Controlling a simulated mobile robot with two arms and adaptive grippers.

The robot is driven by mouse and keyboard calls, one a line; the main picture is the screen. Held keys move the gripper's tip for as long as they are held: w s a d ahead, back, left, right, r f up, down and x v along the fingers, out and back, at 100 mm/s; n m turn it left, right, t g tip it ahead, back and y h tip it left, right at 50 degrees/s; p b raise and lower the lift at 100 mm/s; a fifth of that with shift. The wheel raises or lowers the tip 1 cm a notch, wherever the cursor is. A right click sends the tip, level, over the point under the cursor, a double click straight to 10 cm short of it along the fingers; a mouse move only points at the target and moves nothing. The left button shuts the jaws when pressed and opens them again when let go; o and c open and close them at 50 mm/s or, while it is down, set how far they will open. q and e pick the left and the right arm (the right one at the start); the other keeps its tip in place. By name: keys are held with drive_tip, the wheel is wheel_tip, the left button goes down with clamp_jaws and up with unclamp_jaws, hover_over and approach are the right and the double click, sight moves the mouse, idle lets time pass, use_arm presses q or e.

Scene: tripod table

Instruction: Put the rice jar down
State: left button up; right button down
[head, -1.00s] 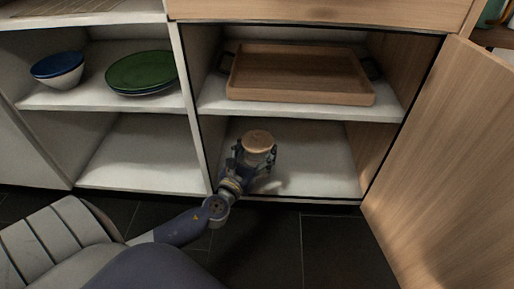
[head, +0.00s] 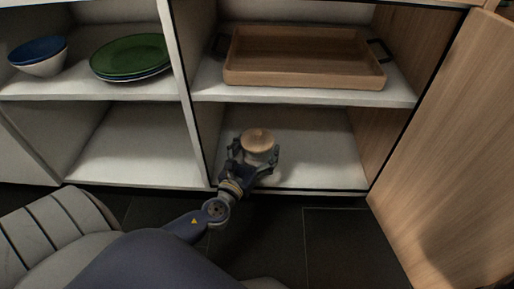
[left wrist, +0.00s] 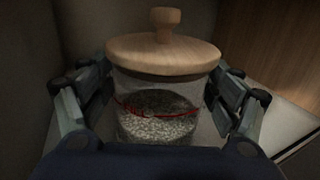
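The rice jar (head: 258,147) is a clear glass jar with a round wooden lid and knob, upright in the lower compartment of the open cabinet. In the left wrist view the jar (left wrist: 158,110) shows pale grains inside and a thin red line across the glass. My left gripper (head: 256,161) reaches in from the front, with fingers on both sides of the jar, seemingly against the glass. The jar's base is hidden, so I cannot tell if it touches the cabinet floor (head: 318,150). My right gripper is not in view.
A wooden tray (head: 300,77) with dark handles sits on the shelf above the jar. An open wooden door (head: 450,140) stands at the right. The left compartment holds green plates (head: 130,55) and bowls (head: 40,65). The cabinet floor right of the jar is clear.

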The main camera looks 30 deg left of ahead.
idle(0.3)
use_arm(q)
drive_tip(key=shift+r, duration=0.2)
drive_tip(key=s+d+p, duration=0.2)
drive_tip(key=s, duration=0.9)
drive_tip(key=shift+s+p, duration=0.4)
drive_tip(key=shift+s+f, duration=0.1)
